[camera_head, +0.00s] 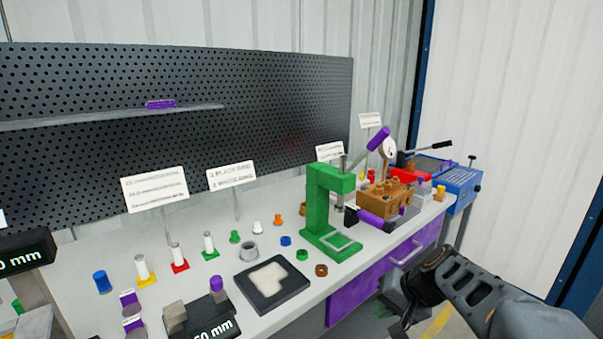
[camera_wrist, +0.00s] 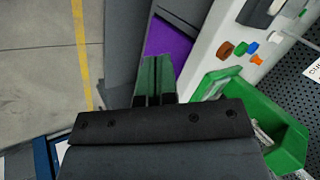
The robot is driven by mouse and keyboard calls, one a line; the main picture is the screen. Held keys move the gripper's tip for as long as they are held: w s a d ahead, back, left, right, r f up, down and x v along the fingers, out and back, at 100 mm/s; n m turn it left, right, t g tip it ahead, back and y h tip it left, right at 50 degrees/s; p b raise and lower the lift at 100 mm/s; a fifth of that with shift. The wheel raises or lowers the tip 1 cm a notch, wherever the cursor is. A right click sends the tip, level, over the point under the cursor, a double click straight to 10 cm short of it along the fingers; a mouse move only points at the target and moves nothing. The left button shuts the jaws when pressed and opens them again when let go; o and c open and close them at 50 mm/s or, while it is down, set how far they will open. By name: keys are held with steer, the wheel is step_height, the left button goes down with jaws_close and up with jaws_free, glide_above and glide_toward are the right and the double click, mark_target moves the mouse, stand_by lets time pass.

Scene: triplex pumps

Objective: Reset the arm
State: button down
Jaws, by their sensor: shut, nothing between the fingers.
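My arm reaches in from the lower right in the head view, in front of the workbench (camera_head: 222,268). My gripper shows in the wrist view (camera_wrist: 155,68) with its two greenish fingers together and nothing between them. In the head view its dark body hangs low beside the bench's purple drawers (camera_head: 357,291), and the fingers are hard to make out. In the wrist view the fingers point past the purple drawer front (camera_wrist: 166,42), apart from the bench top.
A green press (camera_head: 318,205) stands near the bench's front edge, left of my arm. Beyond it are a brown pump block (camera_head: 383,199) and a blue box (camera_head: 459,184). A black tray (camera_head: 272,303) and several small coloured parts lie further left. Open floor (camera_wrist: 38,70) lies beside the bench.

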steer(key=s+a+r+n+h+p, duration=0.1)
steer(key=s+r+n+h+p, duration=0.3)
steer(key=s+r+p, duration=0.6)
step_height(320, 180, up, 3)
steer(key=shift+s+f+n+h+p, duration=0.1)
steer(key=shift+s+n+h+p, duration=0.25)
steer(key=shift+h+p, duration=0.65)
